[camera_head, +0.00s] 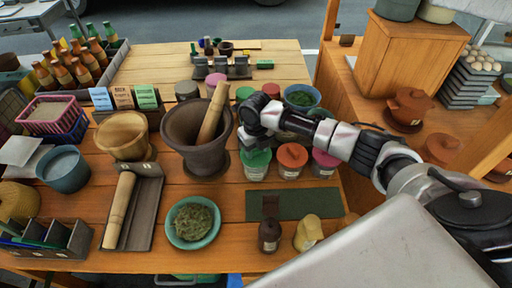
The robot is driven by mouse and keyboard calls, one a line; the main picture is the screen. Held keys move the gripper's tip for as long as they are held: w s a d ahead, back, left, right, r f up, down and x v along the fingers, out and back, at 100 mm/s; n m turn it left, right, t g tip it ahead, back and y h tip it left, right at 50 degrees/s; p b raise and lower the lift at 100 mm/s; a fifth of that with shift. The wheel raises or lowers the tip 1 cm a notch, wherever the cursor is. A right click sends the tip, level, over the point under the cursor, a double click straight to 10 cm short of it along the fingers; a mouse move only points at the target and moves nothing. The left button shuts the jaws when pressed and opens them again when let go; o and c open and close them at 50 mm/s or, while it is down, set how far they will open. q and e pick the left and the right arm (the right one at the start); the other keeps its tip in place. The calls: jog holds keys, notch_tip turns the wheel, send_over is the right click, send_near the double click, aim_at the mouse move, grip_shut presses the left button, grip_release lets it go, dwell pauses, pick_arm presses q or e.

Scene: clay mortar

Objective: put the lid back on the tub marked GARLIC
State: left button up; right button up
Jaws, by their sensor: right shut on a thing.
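My right gripper (246,138) reaches in from the right over the table, pointing down. It is shut at a green lid (258,157) on the front row of tubs; its fingertips are partly hidden and the exact grip is hard to see. The green-lidded tub (256,173) has a small pale label. Next to it stand a tub with an orange lid (292,155) and one with a pink lid (325,160). The labels are too small to read, so I cannot tell which tub is marked GARLIC. My left gripper is not in view.
A dark mortar (180,135) with a wooden pestle (212,112) stands just left of my gripper. A dark green mat (285,204) lies in front of the tubs. A teal bowl (192,240) is front centre.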

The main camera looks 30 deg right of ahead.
dwell(0.4)
jog(key=o, duration=1.4)
jog(key=shift+r+p, duration=3.3)
jog(key=shift+r, duration=0.25)
jog(key=shift+c, duration=0.2)
grip_shut()
